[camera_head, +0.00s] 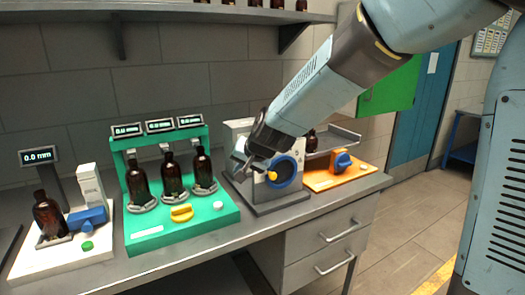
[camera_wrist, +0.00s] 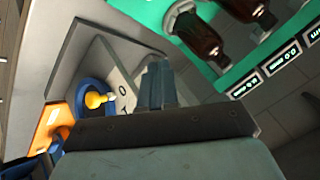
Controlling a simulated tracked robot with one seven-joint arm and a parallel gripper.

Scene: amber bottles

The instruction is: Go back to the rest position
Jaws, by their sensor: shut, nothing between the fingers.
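My gripper (camera_head: 247,167) is shut and empty in the head view. It is at the end of my arm, which reaches down from the upper right. It hangs in front of a grey machine (camera_head: 290,198) with a round blue dial (camera_head: 281,173) and a yellow knob (camera_head: 271,176). In the wrist view the shut fingers (camera_wrist: 158,84) point at the machine's pale face, with the yellow knob (camera_wrist: 95,101) beside them. I cannot tell whether the fingers touch the machine.
A green station (camera_head: 150,241) holds several amber bottles (camera_head: 171,178) left of my gripper. A white station (camera_head: 60,257) with one bottle (camera_head: 48,216) stands farther left. An orange station (camera_head: 325,181) stands to the right. A shelf (camera_head: 200,14) with bottles runs above. Floor at right is open.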

